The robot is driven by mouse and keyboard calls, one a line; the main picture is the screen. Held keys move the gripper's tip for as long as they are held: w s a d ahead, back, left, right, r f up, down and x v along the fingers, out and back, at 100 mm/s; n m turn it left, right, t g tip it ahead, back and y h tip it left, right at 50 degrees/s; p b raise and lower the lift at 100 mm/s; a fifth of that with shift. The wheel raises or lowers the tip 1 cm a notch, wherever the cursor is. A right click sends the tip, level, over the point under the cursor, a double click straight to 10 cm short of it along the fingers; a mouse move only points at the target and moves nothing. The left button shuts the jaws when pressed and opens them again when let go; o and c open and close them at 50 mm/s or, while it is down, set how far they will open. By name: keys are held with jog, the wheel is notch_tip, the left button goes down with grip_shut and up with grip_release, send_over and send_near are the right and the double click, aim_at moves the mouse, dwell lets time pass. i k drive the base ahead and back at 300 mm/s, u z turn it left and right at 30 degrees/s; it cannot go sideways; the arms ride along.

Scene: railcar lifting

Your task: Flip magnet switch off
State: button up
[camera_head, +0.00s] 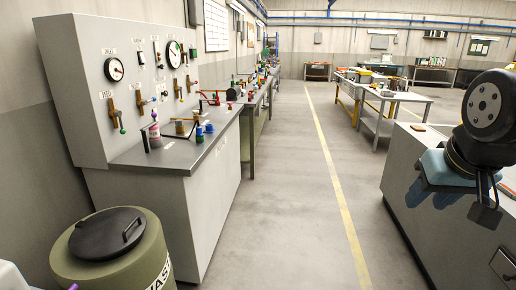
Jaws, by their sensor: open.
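I cannot pick out the magnet switch with certainty; no label names it legibly. A light-grey panel (84,60) at the left carries dial gauges, labels and several small levers, too small to read. At the right edge, the dark round joint of my arm hangs over a grey cabinet. Below it, my gripper (486,195) shows as dark finger parts, partly cut off by the arm and frame edge. It is open, and I see nothing between the fingers. A pale blue block (434,165) with dark blue parts is beside it, partly hidden by the arm.
A grey cabinet (405,160) stands at the right. A workbench (175,158) with small coloured items is under the panel. An olive drum (138,265) with a black lid (107,233) is at front left. Floor with a yellow line (335,180) is clear between; tables (385,122) stand farther back.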

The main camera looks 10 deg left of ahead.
aim_at(142, 58)
jog(key=u, duration=0.4)
jog(key=i, duration=1.05)
jog(key=u, duration=0.75)
jog(key=i, duration=0.5)
jog(key=u, duration=0.25)
jog(key=k, duration=0.9)
jog(key=u, duration=0.2)
jog(key=i, duration=0.9)
jog(key=z, duration=0.1)
jog(key=k, duration=1.35)
jog(key=u, duration=0.05)
